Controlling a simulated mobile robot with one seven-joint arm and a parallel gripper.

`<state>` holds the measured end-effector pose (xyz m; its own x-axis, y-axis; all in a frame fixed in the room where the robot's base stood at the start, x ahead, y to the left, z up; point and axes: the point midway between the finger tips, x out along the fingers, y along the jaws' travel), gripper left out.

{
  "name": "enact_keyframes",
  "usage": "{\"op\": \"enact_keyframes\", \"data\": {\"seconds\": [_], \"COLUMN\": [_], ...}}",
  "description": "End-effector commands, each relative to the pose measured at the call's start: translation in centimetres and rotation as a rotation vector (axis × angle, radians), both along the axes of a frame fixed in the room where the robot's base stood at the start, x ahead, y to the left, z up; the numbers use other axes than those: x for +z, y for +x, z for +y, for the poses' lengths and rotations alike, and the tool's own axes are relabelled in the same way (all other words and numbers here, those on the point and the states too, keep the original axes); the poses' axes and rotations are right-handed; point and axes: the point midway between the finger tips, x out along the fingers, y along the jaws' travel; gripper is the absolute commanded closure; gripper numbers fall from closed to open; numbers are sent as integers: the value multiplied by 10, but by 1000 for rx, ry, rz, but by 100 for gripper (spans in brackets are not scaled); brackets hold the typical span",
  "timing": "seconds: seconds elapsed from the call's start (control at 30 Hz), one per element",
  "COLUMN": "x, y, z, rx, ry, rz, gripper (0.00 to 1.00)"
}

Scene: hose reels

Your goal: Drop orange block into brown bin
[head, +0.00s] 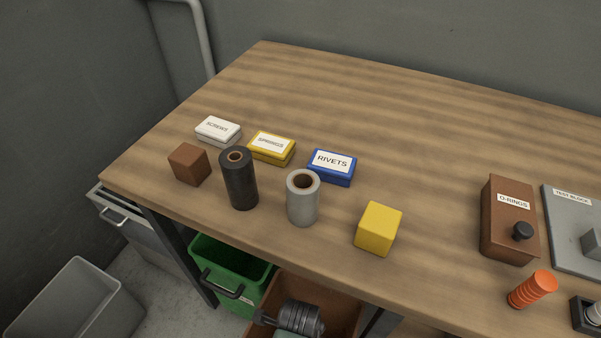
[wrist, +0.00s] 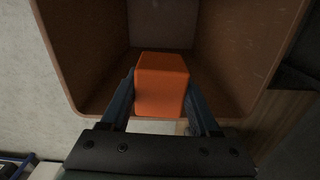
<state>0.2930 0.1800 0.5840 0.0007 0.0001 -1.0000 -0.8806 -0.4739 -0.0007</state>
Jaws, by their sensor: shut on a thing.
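In the wrist view, an orange block (wrist: 162,85) sits between the two fingers of my gripper (wrist: 161,88), which is shut on it. The brown bin (wrist: 79,78) opens beyond the block, with its walls on both sides and its rim near the fingers. The block overlaps the bin's opening in this view; how deep it is relative to the rim is unclear. In the head view, the brown bin (head: 345,292) is under the table's front edge, partly hidden by my arm. The block is not visible there.
A green bin (head: 212,255) stands left of the brown bin, and a grey bin (head: 75,305) is on the floor further left. The wooden table (head: 350,100) above holds small boxes, rolls, a yellow block (head: 379,229) and an O-rings box (head: 505,225).

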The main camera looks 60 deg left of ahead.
Motion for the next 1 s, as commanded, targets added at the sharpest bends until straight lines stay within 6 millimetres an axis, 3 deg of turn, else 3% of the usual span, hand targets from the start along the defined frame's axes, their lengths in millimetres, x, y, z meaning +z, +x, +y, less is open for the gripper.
{"op": "enact_keyframes", "data": {"seconds": [0.03,0.23,0.63,0.67,0.83,1.0], "x": [-13,-33,-36,-36,-36,-36], "y": [0,0,0,0,0,0], "z": [0,0,0,0,0,0], "rx": [0,1,0,0,1,1], "ry": [0,0,0,0,0,0], "rz": [0,-1,0,-1,0,0], "gripper": [99,99,99,33,3,3]}}
